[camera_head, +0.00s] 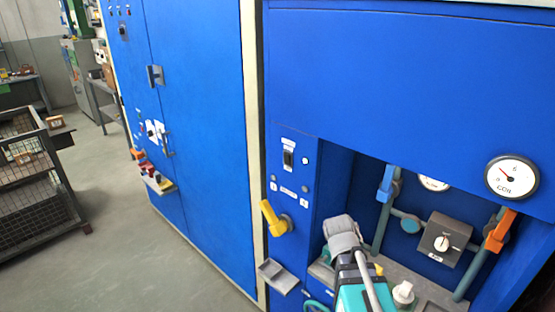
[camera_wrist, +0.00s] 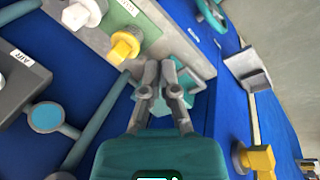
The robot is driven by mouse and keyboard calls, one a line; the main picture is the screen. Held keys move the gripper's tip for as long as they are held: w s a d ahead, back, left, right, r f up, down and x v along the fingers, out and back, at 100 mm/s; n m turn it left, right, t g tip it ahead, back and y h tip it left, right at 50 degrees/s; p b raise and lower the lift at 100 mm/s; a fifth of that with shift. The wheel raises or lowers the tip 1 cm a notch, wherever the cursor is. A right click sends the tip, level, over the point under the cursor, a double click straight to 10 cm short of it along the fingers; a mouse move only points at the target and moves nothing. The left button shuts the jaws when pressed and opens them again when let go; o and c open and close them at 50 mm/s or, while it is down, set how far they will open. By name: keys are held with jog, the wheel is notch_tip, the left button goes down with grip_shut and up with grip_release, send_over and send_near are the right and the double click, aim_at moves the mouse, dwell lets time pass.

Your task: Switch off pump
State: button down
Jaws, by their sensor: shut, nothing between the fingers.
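No label that I can read says pump, so I cannot tell which control is the pump's. A black switch (camera_head: 289,158) sits on the blue panel beside the recess, with a small white button (camera_head: 305,161) next to it. A grey box with a white rotary knob (camera_head: 442,243) is inside the recess. My gripper (camera_wrist: 160,64) is shut and empty in the wrist view, close to a grey ledge with a yellow knob (camera_wrist: 126,46) and a white knob (camera_wrist: 82,14). In the head view my arm hides the fingertips.
A yellow lever (camera_head: 273,217) sticks out from the panel, above a small grey tray (camera_head: 278,276). A blue-handled pipe (camera_head: 388,184), an orange-handled pipe (camera_head: 500,231) and a gauge (camera_head: 512,176) are at the right. A mesh cart (camera_head: 38,190) stands left; the floor between is clear.

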jog(key=w+a+r+n+t+h, duration=0.2)
jog(key=w+a+r+t+h, duration=0.15)
jog(key=w+a+r, duration=0.2)
jog(key=n+t+h+p, duration=0.2)
jog(key=n+t+h, duration=0.4)
jog(key=t, duration=0.5)
send_near(285, 156)
jog(key=s+a+n, duration=0.1)
jog(key=s+a, duration=0.3)
jog(key=s, duration=0.1)
jog(key=shift+s+d+f+y, duration=0.1)
jog(key=shift+d+f+y, duration=0.05)
jog(key=shift+y, duration=0.3)
jog(key=shift+d, duration=0.1)
jog(key=p+x, duration=0.1)
jog(key=x, duration=1.3)
jog(key=shift+p, duration=0.4)
